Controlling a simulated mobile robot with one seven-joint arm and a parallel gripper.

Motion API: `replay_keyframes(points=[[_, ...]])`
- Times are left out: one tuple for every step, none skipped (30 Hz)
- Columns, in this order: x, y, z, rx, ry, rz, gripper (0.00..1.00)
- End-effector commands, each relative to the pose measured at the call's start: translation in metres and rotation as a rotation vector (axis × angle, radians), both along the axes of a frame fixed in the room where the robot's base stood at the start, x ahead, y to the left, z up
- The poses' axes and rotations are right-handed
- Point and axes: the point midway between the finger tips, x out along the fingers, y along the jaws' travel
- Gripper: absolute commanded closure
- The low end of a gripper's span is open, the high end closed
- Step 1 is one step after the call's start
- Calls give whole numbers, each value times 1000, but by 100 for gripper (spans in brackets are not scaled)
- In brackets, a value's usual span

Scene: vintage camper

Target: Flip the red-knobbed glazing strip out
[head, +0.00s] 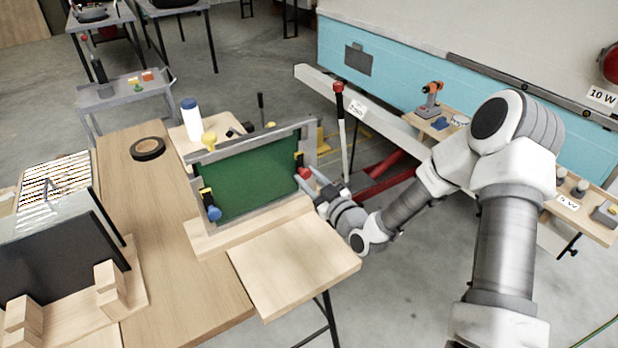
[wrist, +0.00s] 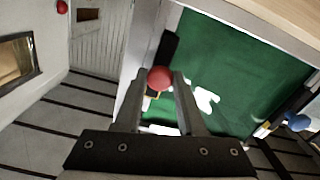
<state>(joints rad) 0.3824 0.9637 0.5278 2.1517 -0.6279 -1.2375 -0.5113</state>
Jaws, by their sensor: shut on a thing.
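A green panel (head: 245,180) stands upright in a grey frame (head: 252,134) on a wooden base. The red knob (head: 305,173) is at the frame's right side, on a short dark strip (head: 299,160). My gripper (head: 304,178) reaches it from the right and is shut on the red knob. In the wrist view the red knob (wrist: 160,78) sits between my fingertips (wrist: 160,82), with the dark strip (wrist: 163,56) just behind it. The fingers hide part of the strip. A blue knob (head: 214,213) is at the frame's lower left, and a yellow knob (head: 209,138) is at its upper left.
A wooden side board (head: 295,265) juts out below the frame. A white bottle (head: 191,118) and a black tape roll (head: 147,149) stand to the left. A red-topped lever (head: 339,100) rises right of the frame. The table between the tape and the frame is clear.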

Motion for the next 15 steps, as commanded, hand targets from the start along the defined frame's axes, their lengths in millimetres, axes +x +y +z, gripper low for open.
replay_keyframes(points=[[0,0,0,0,0,0,100],[0,0,0,0,0,0,100],[0,0,0,0,0,0,100],[0,0,0,0,0,0,100],[0,0,0,0,0,0,100],[0,0,0,0,0,0,100],[0,0,0,0,0,0,100],[0,0,0,0,0,0,100],[-1,0,-1,0,0,0,100],[-1,-1,-1,-1,-1,0,100],[-2,-1,-2,-1,-1,0,100],[-4,-3,-2,-1,0,0,100],[-5,-4,-3,-1,0,0,100],[-7,-5,-3,-1,0,0,100],[-9,-6,-3,-1,0,0,100]])
